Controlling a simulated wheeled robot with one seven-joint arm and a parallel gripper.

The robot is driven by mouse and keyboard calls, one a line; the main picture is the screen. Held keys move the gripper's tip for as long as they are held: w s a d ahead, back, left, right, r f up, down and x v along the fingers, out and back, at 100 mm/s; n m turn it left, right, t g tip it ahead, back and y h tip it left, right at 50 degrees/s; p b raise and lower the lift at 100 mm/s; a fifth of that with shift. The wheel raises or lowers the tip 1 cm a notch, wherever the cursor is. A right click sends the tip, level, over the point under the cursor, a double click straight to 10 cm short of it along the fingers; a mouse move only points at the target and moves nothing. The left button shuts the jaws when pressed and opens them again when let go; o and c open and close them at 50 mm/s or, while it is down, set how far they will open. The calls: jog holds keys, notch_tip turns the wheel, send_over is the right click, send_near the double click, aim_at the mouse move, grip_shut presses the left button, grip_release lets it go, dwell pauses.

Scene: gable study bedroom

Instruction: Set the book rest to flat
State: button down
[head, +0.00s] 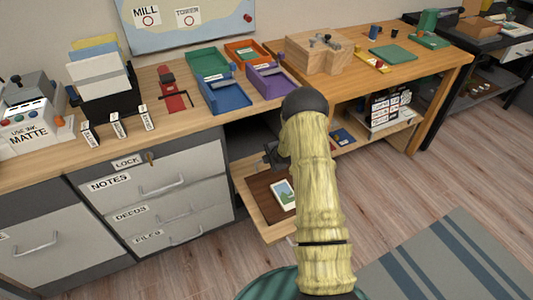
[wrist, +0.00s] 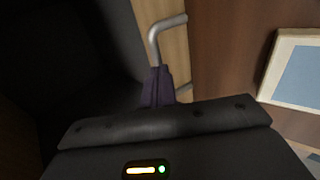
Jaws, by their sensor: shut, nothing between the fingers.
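The likely book rest is a dark brown panel (head: 262,188) in a light wood frame below the desk, with a white-bordered picture card (head: 284,194) on it. The panel (wrist: 225,60) and card (wrist: 298,72) also show in the wrist view. My gripper (head: 270,156) is at the panel's far left side, partly hidden by my arm. In the wrist view its purple-grey fingers (wrist: 158,88) are shut and empty. They overlap a bent grey metal bar (wrist: 154,48) beside a light wood strip (wrist: 168,30); I cannot tell if they touch it. The panel's exact tilt is unclear.
The desk above holds colored trays (head: 222,92), a wooden block (head: 318,52) and a red tool (head: 172,92). Grey drawers (head: 165,182) stand to the left. A low shelf (head: 375,130) lies right of my arm. Open floor (head: 400,190) is at the right.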

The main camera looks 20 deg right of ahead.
jog(key=shift+w+a+f+b, duration=0.1)
jog(key=shift+w+f+b, duration=0.1)
jog(key=shift+f, duration=0.35)
jog(key=shift+w+f+b, duration=0.15)
jog(key=shift+f, duration=0.4)
jog(key=shift+s+f, duration=0.1)
jog(key=shift+f, duration=0.1)
jog(key=shift+s+r+p, duration=0.1)
jog(key=shift+r+p, duration=0.25)
jog(key=shift+r, duration=0.05)
jog(key=w+r+p+v, duration=0.1)
jog(key=p+v, duration=0.2)
jog(key=v, duration=1)
jog(key=shift+w+r+p, duration=0.2)
jog(key=shift+w+p, duration=0.05)
jog(key=shift+p, duration=0.05)
